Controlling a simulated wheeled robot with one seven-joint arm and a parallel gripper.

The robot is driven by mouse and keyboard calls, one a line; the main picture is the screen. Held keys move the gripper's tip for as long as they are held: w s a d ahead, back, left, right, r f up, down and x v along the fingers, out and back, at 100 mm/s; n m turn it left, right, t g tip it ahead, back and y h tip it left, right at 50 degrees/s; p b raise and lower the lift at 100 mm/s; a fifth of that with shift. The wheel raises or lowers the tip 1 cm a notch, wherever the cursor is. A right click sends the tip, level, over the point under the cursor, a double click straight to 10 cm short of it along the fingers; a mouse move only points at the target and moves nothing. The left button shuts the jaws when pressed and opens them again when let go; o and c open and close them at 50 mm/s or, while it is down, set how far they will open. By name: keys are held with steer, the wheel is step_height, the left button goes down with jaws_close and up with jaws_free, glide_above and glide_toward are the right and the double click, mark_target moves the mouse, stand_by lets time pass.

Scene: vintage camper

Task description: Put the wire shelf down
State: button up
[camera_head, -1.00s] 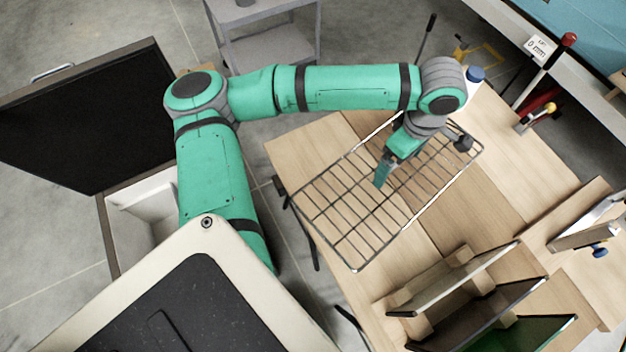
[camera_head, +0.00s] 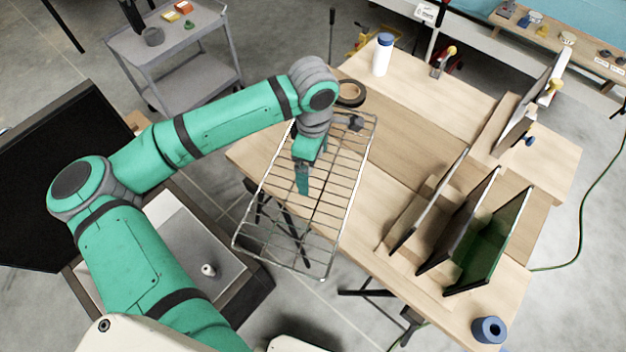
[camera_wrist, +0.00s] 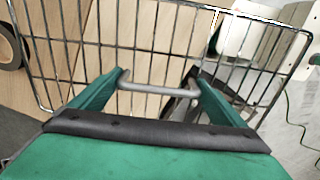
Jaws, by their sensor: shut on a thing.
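The wire shelf (camera_head: 333,205) is a flat metal grid with a thin rim. In the head view it hangs partly over the left edge of the wooden table (camera_head: 400,160), its near end out over the floor. I cannot tell whether its far end touches the tabletop. My gripper (camera_head: 302,188) points down at the middle of the grid. In the wrist view my gripper (camera_wrist: 158,88) is shut on a short grey bar of the wire shelf (camera_wrist: 105,45), between the two green fingers. The rest of the grid spreads beyond the fingers.
On the table stand a rack of upright panels (camera_head: 455,225), a white bottle (camera_head: 383,55), a black tape roll (camera_head: 350,93) and a blue roll (camera_head: 489,331). An open box (camera_head: 190,240) with a dark lid is at left. A grey cart (camera_head: 180,70) stands behind.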

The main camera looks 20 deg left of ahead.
steer(key=shift+w+n, duration=0.4)
steer(key=shift+n, duration=0.8)
steer(key=w+n, duration=0.1)
steer(key=n, duration=0.1)
steer(key=w+a+n, duration=0.1)
steer(key=n, duration=0.2)
steer(key=w+n, duration=0.1)
steer(key=n, duration=0.1)
steer(key=shift+w+a+r+n, duration=0.1)
steer(key=shift+w+a+n, duration=0.05)
steer(key=shift+w+n, duration=0.2)
steer(key=n, duration=0.1)
steer(key=w+n, duration=0.2)
steer(key=shift+a+n, duration=0.25)
steer(key=shift+n, duration=0.1)
steer(key=shift+f, duration=4.95)
steer(key=o, duration=1.1)
steer(key=shift+f, duration=0.15)
steer(key=shift+o, duration=0.3)
step_height(320, 180, up, 12)
steer(key=shift+r, duration=0.15)
